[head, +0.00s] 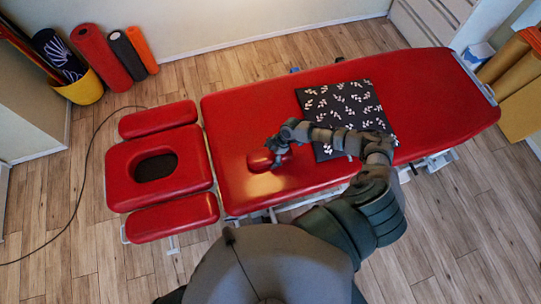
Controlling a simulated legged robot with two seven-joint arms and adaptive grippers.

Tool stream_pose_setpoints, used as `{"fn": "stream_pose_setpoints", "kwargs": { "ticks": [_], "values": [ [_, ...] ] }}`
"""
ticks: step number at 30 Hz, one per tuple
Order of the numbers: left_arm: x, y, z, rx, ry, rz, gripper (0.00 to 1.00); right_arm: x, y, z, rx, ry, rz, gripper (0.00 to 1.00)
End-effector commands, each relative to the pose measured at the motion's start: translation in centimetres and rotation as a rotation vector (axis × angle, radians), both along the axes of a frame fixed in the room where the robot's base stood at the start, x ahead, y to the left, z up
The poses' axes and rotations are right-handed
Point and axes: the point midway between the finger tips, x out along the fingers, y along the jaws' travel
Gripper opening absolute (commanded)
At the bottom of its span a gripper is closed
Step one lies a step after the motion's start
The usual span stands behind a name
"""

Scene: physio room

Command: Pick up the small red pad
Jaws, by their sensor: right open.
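The small red pad (259,161) lies on the red treatment table (235,115), left of the patterned dark cloth. It is nearly the same red as the table top. My right arm reaches in from the lower right, over the cloth. My right gripper (275,154) is open at the pad's right side, with its fingers close over the pad's edge. I cannot tell whether they touch it. Part of the pad is hidden by the gripper. My left gripper is not in view.
The black cloth with white leaf shapes (340,100) lies under my right forearm. The headrest (190,185) with its dark face hole is at the table's left end. Rolled mats (98,55) and a yellow bucket (83,90) stand at the upper left.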

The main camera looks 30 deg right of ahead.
Motion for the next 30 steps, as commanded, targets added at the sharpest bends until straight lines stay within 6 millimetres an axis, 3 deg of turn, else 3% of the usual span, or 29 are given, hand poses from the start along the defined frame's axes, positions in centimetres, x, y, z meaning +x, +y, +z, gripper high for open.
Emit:
{"fn": "stream_pose_setpoints", "kwargs": {
  "ticks": [2,9,20,29,30],
  "values": [
    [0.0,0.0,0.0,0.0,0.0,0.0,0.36,0.0,0.1,0.1,0.0,0.0,0.001,1.0],
    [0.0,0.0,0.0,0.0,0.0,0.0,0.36,0.0,0.1,0.1,0.0,0.001,0.0,0.45],
    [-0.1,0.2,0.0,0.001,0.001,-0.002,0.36,0.0,0.0,0.4,0.003,-0.001,0.0,0.44],
    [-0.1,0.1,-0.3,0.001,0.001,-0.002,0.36,0.1,0.0,3.8,0.001,-0.003,0.001,0.44],
    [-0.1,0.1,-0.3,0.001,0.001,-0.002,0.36,-0.8,0.6,3.7,0.001,0.001,0.005,0.44]
  ]
}}
